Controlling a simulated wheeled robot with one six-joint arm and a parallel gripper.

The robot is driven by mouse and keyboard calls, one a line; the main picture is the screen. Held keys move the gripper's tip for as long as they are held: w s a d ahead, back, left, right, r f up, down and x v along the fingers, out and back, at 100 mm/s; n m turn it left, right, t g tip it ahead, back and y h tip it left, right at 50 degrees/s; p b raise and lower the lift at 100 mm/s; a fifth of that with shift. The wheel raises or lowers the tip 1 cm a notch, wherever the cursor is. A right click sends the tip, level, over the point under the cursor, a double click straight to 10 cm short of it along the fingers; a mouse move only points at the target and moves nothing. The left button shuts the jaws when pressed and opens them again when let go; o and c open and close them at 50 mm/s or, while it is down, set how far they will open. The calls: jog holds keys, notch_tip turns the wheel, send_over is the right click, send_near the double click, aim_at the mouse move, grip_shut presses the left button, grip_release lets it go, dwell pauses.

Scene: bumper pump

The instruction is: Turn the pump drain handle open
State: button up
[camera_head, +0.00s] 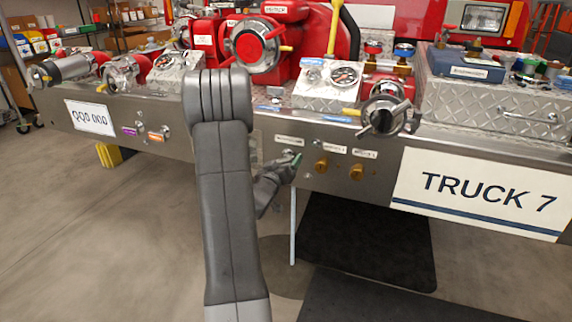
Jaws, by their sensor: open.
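My grey arm rises in the middle of the view and hides part of the bumper's front. My gripper (291,163) is open at the front face of the steel bumper, just below a small white label (289,140). A small metal fitting (288,153) shows at its fingertips. A green piece shows there too; I cannot tell whether it belongs to the handle or to my gripper. The drain handle cannot be made out clearly, and I cannot tell whether my gripper touches it. The red pump (314,40) sits on top of the bumper.
Two brass knobs (321,165) (356,172) stick out right of my gripper. A capped metal outlet (385,116) juts out above them. A thin pale rod (293,226) hangs below the bumper. Dark mats (367,238) lie on the floor; the floor at left is clear.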

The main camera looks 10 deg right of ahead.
jog(key=shift+w+d, duration=0.35)
jog(key=shift+w, duration=0.15)
jog(key=c, duration=1)
